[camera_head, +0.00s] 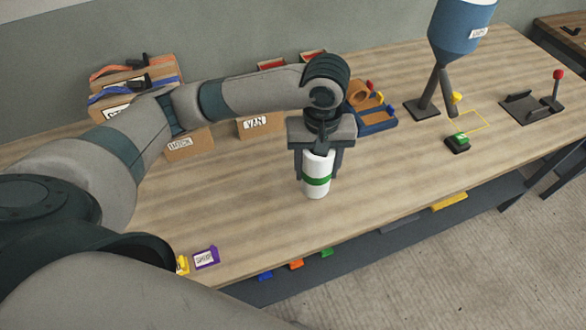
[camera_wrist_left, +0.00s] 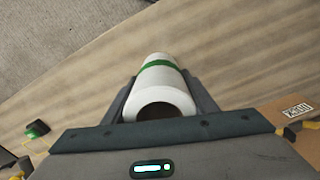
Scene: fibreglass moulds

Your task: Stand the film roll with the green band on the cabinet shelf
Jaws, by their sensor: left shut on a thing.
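The film roll with the green band (camera_head: 316,189) is a white cylinder, upright over the wooden table in the head view. It also shows in the left wrist view (camera_wrist_left: 160,82), with its hollow end towards the camera. My left gripper (camera_head: 319,170) is shut on the roll, a finger on each side of it. I cannot tell whether the roll's lower end touches the table. My right gripper is not in view. No cabinet shelf can be made out for certain in these views.
Labelled cardboard boxes (camera_head: 262,124) stand along the wall. A blue tray with orange parts (camera_head: 372,106), a blue hopper on a stand (camera_head: 460,30) and a green-buttoned block (camera_head: 458,142) are to the right. Small coloured blocks (camera_head: 206,257) lie at the front left edge.

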